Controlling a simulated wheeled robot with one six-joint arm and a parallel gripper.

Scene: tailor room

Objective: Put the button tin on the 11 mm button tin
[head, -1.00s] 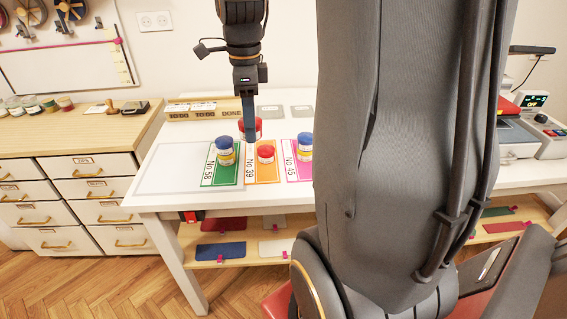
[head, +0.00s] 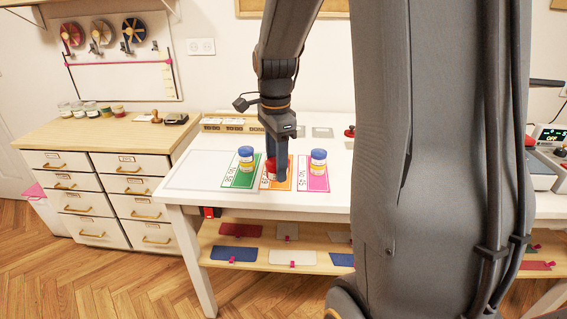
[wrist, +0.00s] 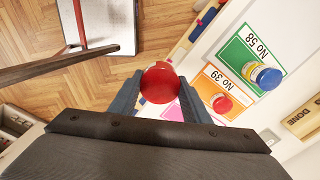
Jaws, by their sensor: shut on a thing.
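My gripper (head: 277,172) is shut on a red-lidded tin (wrist: 160,82), seen from above between the fingers in the wrist view. A smaller red-lidded tin (wrist: 222,103) stands on the orange No 39 card (wrist: 205,82), beside my gripper in that view. A blue-lidded tin (head: 246,158) stands on the green No 58 card (head: 232,180), and another blue-lidded tin (head: 318,162) on the pink No 45 card (head: 313,185). In the head view my gripper is over the orange card and partly hides the red there. Size labels are too small to read.
The white table (head: 335,204) has a bare pale mat (head: 205,170) left of the cards. A wooden DONE rack (head: 225,125) stands behind. A drawer cabinet (head: 100,165) is on the left, and a machine (head: 545,160) is at the right. My arm hides the table's middle right.

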